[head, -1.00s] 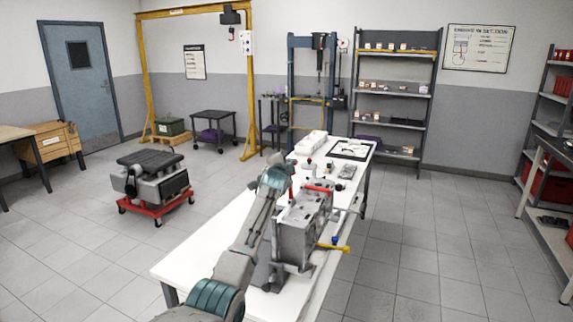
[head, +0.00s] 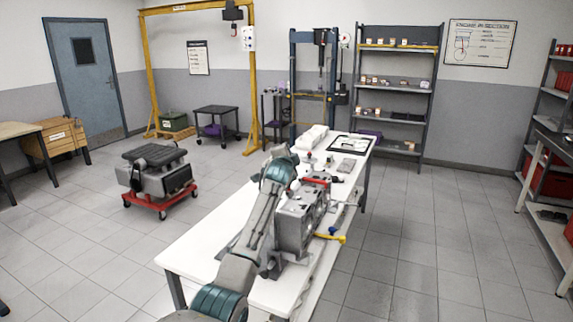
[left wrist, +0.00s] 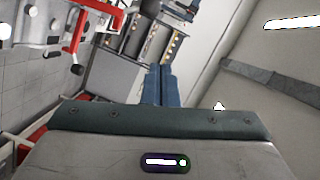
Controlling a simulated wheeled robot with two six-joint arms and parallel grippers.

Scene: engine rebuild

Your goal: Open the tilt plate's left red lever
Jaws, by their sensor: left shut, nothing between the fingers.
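A grey engine block on a stand (head: 296,222) is on the white table, with a red bar (head: 317,181) at its top. In the left wrist view, a red lever-like part (left wrist: 78,32) shows at the upper left, apart from my fingers. I cannot tell for sure which lever it is. My left gripper (left wrist: 158,84) is shut and empty, its blue fingers together. In the head view my left arm reaches along the block's left side and its wrist hides the fingers. My right gripper is not in view.
The white table (head: 205,250) has bare room at its near left. A yellow handle (head: 330,237) sticks out from the block's right side. A dark-framed tray (head: 350,144) lies at the table's far end. An engine on a red dolly (head: 158,200) stands left on the floor.

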